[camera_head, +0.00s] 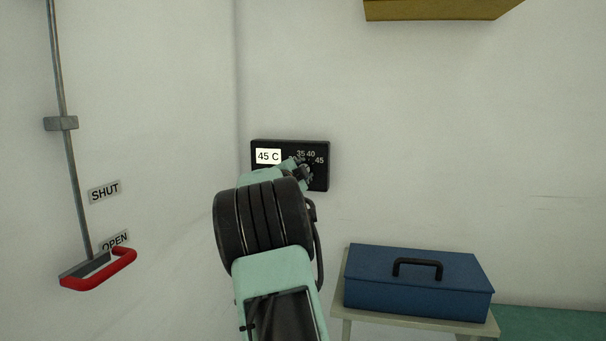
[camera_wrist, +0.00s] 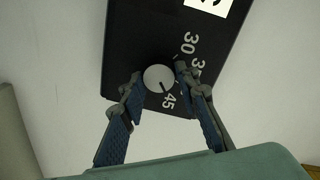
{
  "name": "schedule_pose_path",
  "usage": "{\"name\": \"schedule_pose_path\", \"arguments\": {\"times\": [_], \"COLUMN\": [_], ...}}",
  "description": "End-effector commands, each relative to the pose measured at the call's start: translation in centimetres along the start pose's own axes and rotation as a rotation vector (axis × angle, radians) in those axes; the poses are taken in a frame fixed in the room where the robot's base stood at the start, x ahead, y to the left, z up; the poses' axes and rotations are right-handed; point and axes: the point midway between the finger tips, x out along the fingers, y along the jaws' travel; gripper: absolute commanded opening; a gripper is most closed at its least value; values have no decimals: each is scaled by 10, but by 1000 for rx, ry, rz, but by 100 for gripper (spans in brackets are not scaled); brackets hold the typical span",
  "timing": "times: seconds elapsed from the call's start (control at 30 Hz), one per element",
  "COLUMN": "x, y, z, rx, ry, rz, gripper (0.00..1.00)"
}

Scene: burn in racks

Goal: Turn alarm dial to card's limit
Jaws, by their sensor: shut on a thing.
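The alarm panel (camera_head: 290,146) is a black box on the wall. The dial (camera_wrist: 158,78) is a round grey knob with a dark pointer mark, which points towards the 45 on the scale. My gripper (camera_wrist: 158,75) is shut on the dial, one finger on each side. The right finger hides part of the scale between 35 and 45. In the head view my arm covers most of the dial.
A blue toolbox (camera_head: 418,288) with a black handle sits on a small table (camera_head: 341,300) at the lower right. A red lever handle (camera_head: 100,274) is at the left, near SHUT and OPEN labels. A yellow box (camera_head: 440,10) hangs above.

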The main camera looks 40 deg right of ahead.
Motion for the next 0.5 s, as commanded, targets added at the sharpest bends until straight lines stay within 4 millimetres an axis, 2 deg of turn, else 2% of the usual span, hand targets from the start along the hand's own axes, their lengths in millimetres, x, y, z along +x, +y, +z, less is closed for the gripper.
{"name": "schedule_pose_path", "arguments": {"times": [0.2, 0.5], "x": [0, 0], "y": [2, 2], "z": [0, 0], "rx": [193, 393], "ry": [-12, -24], "rz": [2, 3], "gripper": [5, 5]}}
